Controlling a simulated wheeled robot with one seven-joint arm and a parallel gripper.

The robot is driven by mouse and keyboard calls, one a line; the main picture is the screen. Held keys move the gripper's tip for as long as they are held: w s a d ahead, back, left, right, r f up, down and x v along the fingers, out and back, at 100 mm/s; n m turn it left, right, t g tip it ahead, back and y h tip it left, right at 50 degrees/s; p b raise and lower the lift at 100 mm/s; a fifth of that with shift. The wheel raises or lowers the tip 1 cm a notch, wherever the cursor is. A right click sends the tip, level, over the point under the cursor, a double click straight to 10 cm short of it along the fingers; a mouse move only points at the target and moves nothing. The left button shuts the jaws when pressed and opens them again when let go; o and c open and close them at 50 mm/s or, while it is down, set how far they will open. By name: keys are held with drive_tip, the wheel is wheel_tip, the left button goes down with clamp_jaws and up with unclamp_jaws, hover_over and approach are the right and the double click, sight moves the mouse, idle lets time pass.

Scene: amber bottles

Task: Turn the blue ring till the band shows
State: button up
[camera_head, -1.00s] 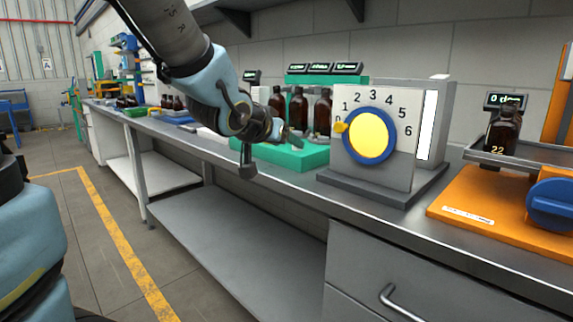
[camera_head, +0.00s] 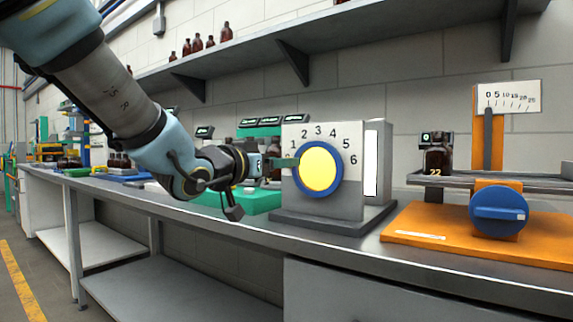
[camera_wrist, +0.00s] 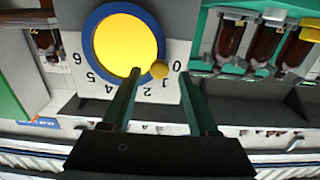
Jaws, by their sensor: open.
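The blue ring (camera_head: 338,186) surrounds a yellow disc (camera_head: 321,168) on the front of a grey box (camera_head: 353,205), with numbers 0 to 6 around it. The wrist view shows the ring (camera_wrist: 93,24) upside down. A small yellow knob (camera_wrist: 160,69) sits on the ring's edge by the 0 and 1. My gripper (camera_head: 286,162) is at the ring's left side in the head view. It is open, with the knob between its fingertips (camera_wrist: 160,76); I cannot tell whether they touch it. In the head view the gripper hides the knob. A plain white strip (camera_head: 371,162) shows on the box's right part.
An orange stand (camera_head: 430,235) with a blue knob (camera_head: 499,210), a tray and an amber bottle (camera_head: 438,158) is at the right. A green rack (camera_head: 250,202) with bottles stands behind my gripper. A shelf (camera_head: 260,65) runs above. The bench front is clear.

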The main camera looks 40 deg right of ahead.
drive_tip(key=shift+x, duration=1.75)
clamp_jaws()
